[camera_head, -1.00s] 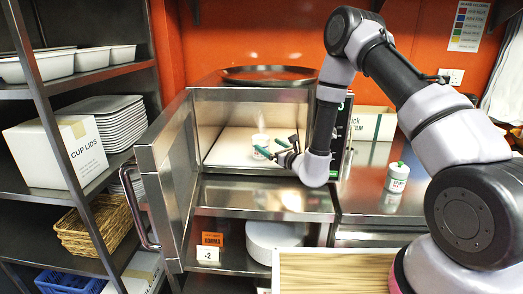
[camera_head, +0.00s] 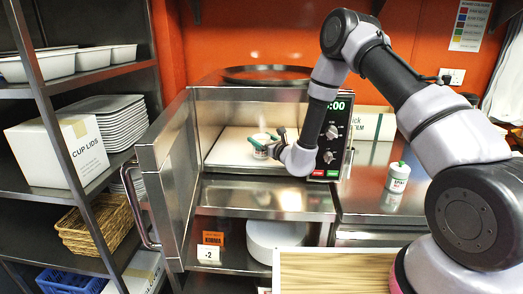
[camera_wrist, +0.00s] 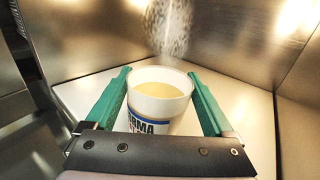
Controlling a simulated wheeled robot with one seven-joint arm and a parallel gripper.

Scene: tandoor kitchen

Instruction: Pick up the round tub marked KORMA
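The round white tub marked KORMA (camera_wrist: 158,100) stands upright on the pale floor inside the open microwave (camera_head: 215,130). Its label reads "RMA" in the wrist view, and yellowish contents show inside its open top. In the head view the tub (camera_head: 260,138) is partly hidden by my gripper (camera_head: 264,144). My gripper's green fingers (camera_wrist: 160,92) are spread on either side of the tub, which stands between them. A narrow gap seems to show beside each finger; contact low down is hidden. Pale steam rises behind the tub's rim.
The microwave door (camera_head: 168,180) hangs open at the left. The control panel (camera_head: 332,140) is close beside my wrist on the right. A white green-topped container (camera_head: 397,178) stands on the right counter.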

